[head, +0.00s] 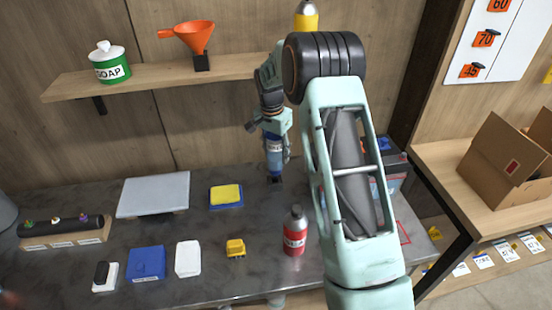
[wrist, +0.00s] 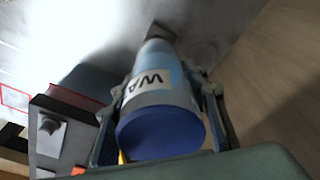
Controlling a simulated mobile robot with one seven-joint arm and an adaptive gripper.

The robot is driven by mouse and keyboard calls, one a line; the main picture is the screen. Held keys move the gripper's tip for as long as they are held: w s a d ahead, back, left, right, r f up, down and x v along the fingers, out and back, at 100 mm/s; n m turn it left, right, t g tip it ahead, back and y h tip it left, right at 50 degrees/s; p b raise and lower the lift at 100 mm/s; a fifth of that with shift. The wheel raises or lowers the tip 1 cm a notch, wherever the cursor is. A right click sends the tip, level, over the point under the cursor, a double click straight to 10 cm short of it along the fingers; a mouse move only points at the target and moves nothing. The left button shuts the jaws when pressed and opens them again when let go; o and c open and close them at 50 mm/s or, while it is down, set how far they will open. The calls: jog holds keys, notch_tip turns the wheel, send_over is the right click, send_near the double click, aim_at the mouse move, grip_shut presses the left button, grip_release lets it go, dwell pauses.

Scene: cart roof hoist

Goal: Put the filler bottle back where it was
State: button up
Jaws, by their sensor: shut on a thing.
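My gripper (head: 273,140) is shut on a light-blue bottle (head: 275,158) above the back of the grey worktop. In the wrist view the bottle (wrist: 158,85) sits between both fingers, with a white label reading "WA". Its wide dark-blue end (wrist: 160,132) faces the camera and its narrower dark end points away, down towards the worktop. I cannot tell whether the lower end touches the worktop. No label in view names a filler bottle.
A red bottle (head: 294,238) stands at the front of the worktop (head: 215,260). The shelf (head: 150,80) holds an orange funnel (head: 195,36), a green soap jar (head: 110,66) and a yellow bottle (head: 306,18). A yellow-and-blue sponge (head: 226,195) lies left of my gripper. A cardboard box (head: 500,155) is at right.

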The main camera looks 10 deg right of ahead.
aim_at(273, 135)
jog(key=f, duration=0.3)
jog(key=shift+w+f, duration=0.25)
jog(key=shift+a+f, duration=0.1)
jog(key=shift+f, duration=0.3)
jog(key=o, duration=1.5)
jog(key=shift+s, duration=0.1)
jog(key=shift+c, duration=0.2)
jog(key=shift+r, duration=0.1)
jog(key=shift+r+p, duration=0.4)
jog(key=shift+r, duration=0.15)
jog(key=r, duration=0.3)
jog(key=r+b, duration=0.1)
jog(key=r, duration=0.3)
jog(key=s+a+r, duration=0.1)
jog(key=r, duration=0.3)
jog(key=shift+r+b, duration=0.25)
jog(key=shift+b, duration=0.1)
